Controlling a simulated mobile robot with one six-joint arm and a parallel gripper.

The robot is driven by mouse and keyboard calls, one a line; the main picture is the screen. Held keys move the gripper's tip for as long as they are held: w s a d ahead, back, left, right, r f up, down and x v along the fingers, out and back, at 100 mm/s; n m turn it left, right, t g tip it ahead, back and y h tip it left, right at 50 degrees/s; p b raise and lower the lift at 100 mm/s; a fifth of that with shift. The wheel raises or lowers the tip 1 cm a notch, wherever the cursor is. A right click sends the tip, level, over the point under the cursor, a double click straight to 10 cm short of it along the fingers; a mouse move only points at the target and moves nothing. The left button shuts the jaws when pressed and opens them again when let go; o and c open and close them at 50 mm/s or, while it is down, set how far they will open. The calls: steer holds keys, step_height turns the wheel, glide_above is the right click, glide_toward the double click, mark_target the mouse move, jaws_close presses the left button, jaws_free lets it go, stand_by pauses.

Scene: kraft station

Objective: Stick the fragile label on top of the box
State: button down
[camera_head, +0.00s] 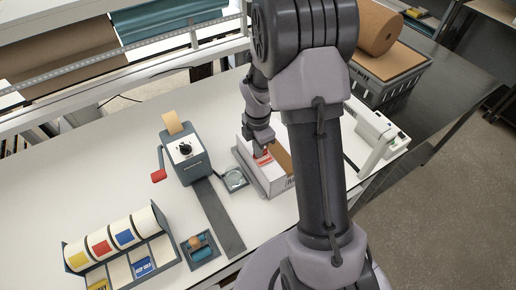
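A white box (279,187) with a brown top (280,157) stands on the white table, partly hidden behind my arm. A small red-and-white label (264,159) shows at the box's top, directly under my gripper (261,151). I cannot tell whether the label lies flat on the box or is still held. My gripper points down over the box's left part; its fingers are too small and dark to tell open from shut. A label dispenser (122,246) at lower left carries yellow, red and blue rolls, with a yellow and a blue label on its front plates.
A grey tape machine (184,157) with a red-knobbed crank stands left of the box. A small round dish (235,180) and a roller tool (199,247) lie nearby. A crate with a brown roll (379,28) stands at back right.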

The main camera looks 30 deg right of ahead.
steer(key=shift+f, duration=0.15)
steer(key=c, duration=1.6)
jaws_free()
steer(key=shift+r+p, duration=1.75)
steer(key=shift+r, duration=0.55)
